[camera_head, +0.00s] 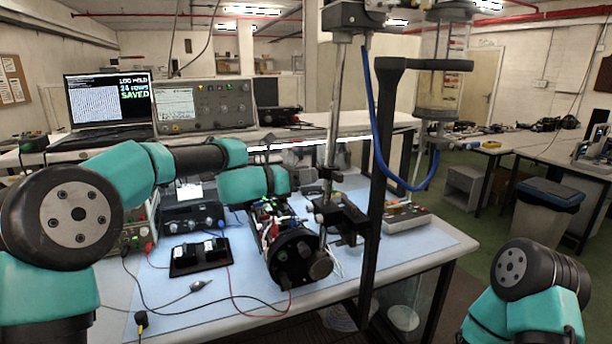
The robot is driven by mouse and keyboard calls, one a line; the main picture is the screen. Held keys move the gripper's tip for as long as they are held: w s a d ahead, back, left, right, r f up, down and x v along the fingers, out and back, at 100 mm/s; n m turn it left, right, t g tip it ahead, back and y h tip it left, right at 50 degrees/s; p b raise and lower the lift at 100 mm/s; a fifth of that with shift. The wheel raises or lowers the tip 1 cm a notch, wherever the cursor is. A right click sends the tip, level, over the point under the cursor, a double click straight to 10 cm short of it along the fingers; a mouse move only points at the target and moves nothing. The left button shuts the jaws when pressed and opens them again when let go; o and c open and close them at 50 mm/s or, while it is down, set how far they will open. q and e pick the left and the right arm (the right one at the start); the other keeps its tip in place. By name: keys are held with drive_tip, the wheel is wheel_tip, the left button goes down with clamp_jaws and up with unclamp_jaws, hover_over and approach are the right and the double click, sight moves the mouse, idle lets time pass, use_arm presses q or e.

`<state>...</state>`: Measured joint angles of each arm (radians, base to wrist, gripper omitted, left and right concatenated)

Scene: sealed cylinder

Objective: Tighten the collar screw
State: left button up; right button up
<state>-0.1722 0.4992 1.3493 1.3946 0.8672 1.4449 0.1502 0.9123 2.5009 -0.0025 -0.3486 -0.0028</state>
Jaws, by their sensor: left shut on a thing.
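A metal rod (334,140) stands upright over the bench, with a black clamp-like collar (346,217) low on it.
A black round-faced device (292,262) with wires stands close under my left wrist. A black tray (200,256) and loose cables lie on the blue mat (190,320). A black upright post (382,170) rises right of the rod. A laptop (108,100) and instrument (205,105) are behind.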

use_arm(q)
drive_tip(key=shift+m, duration=0.3)
drive_tip(key=m, duration=1.1)
drive_tip(key=m+g+y, duration=0.1)
drive_tip(key=m, duration=2.3)
drive_tip(key=shift+a+r, duration=0.1)
drive_tip(key=shift+r, duration=0.25)
